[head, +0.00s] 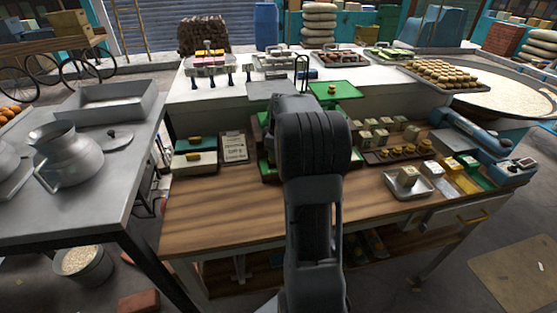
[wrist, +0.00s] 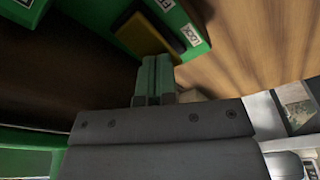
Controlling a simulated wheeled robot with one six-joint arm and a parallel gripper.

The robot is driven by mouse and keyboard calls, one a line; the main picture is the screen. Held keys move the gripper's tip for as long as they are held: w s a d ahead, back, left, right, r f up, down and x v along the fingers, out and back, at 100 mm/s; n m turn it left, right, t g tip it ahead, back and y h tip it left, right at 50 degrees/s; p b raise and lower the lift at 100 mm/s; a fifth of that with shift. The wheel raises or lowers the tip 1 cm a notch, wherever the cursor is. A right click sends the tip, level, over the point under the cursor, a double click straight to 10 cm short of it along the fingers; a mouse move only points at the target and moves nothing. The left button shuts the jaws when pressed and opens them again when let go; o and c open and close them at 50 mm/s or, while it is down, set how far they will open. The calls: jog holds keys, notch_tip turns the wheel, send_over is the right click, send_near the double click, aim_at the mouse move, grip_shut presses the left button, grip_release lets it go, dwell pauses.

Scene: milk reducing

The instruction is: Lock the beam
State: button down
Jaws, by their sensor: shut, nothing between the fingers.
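A balance scale with a green base (head: 268,168) stands on the wooden bench, mostly hidden behind my arm in the head view. A green plate (head: 338,90) shows to the right of my arm and a grey pan (head: 268,88) to the left. The beam is not clearly visible.
On the bench (head: 220,215), a clipboard (head: 233,147) and boxes (head: 195,162) stand left. A tray of brass weights (head: 398,154), a small metal tray (head: 408,184) and a blue device (head: 470,135) stand right. The front of the bench is clear.

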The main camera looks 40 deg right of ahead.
jog(key=shift+f, duration=0.15)
jog(key=shift+r+p, duration=2.6)
jog(key=shift+r, duration=0.95)
